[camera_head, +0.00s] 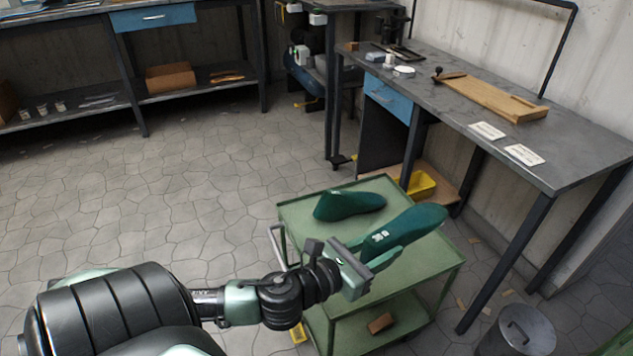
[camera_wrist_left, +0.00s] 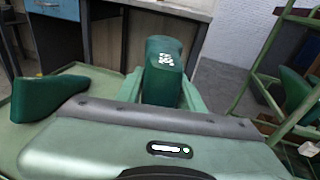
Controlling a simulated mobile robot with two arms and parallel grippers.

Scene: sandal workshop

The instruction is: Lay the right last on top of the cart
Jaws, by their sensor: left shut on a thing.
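A green cart (camera_head: 296,215) stands low in the middle of the head view. One dark green last (camera_head: 348,204) lies on its top toward the back left; it also shows at the left of the left wrist view (camera_wrist_left: 50,106). A second green last (camera_head: 405,232) with white markings is between the fingers of my left gripper (camera_head: 378,254), which is shut on it. This last is over the cart's top, its far end pointing right; I cannot tell whether it touches the surface. It also shows in the left wrist view (camera_wrist_left: 163,75). My right gripper is not in view.
A workbench (camera_head: 455,110) with a wooden board (camera_head: 492,96) and white cards (camera_head: 487,131) stands behind the cart at right. A metal bin (camera_head: 524,330) is at lower right. A brown block (camera_head: 381,323) lies on the cart's lower shelf. Floor at left is clear.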

